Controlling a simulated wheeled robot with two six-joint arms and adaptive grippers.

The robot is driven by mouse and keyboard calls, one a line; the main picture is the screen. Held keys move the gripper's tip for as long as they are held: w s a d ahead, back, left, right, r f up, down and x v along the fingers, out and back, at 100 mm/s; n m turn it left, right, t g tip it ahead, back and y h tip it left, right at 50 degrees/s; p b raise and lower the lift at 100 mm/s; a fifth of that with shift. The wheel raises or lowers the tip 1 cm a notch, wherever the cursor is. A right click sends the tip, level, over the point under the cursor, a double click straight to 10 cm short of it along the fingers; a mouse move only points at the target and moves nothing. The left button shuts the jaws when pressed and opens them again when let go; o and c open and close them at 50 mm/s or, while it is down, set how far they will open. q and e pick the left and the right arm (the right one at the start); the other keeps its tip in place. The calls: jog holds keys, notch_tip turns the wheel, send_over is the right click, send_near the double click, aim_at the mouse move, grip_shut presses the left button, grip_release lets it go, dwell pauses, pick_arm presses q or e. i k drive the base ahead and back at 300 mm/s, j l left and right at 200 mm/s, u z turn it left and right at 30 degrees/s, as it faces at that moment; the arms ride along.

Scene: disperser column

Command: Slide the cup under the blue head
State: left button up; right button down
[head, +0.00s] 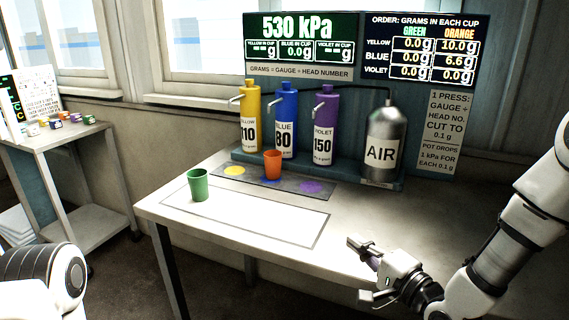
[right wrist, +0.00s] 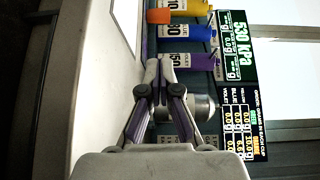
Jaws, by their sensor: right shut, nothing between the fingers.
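An orange cup (head: 272,164) stands upright on the dark strip (head: 290,187), in front of the blue dispenser (head: 285,120) and over part of the blue spot (head: 268,180). It also shows at the top of the right wrist view (right wrist: 159,16). A green cup (head: 198,185) stands upright on the white rectangle (head: 255,222), left of the strip. My right gripper (head: 364,262) is shut and empty near the table's front edge, well right of both cups; its fingers meet in the right wrist view (right wrist: 162,65). My left gripper is out of view.
Yellow (head: 250,115) and violet (head: 325,125) dispensers flank the blue one; a grey AIR tank (head: 386,143) stands at their right. The gauge panel (head: 299,40) reads 530 kPa. The order board (head: 420,50) lists orange: yellow 10.0, blue 6.6. The white rectangle's right half is clear.

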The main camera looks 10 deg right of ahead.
aim_at(273, 158)
jog(key=i, duration=1.2)
